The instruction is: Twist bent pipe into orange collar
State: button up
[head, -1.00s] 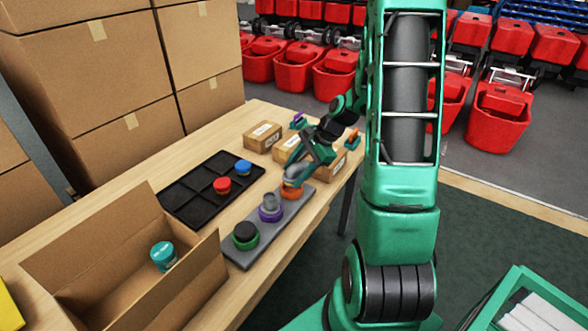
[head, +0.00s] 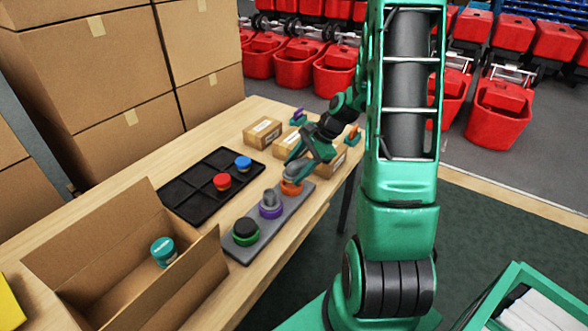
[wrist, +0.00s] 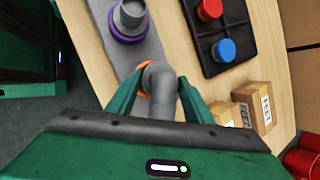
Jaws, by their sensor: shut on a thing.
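The bent pipe (wrist: 161,80) is grey and curved, and sits between the fingers of my gripper (wrist: 158,92) in the wrist view. My gripper (head: 300,167) is shut on it. The orange collar (head: 291,187) is at the far end of the grey base plate (head: 248,215), directly under my gripper in the head view. In the wrist view only an edge of the orange collar (wrist: 143,93) shows beside the pipe. The pipe's lower end is hidden, so how deep it sits in the collar cannot be told.
A black tray (head: 190,200) holds red and blue caps. Small boxes (head: 262,131) stand behind. An open carton (head: 195,285) holds a teal jar.

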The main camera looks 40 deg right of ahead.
jog(key=shift+f, duration=0.9)
dwell(0.5)
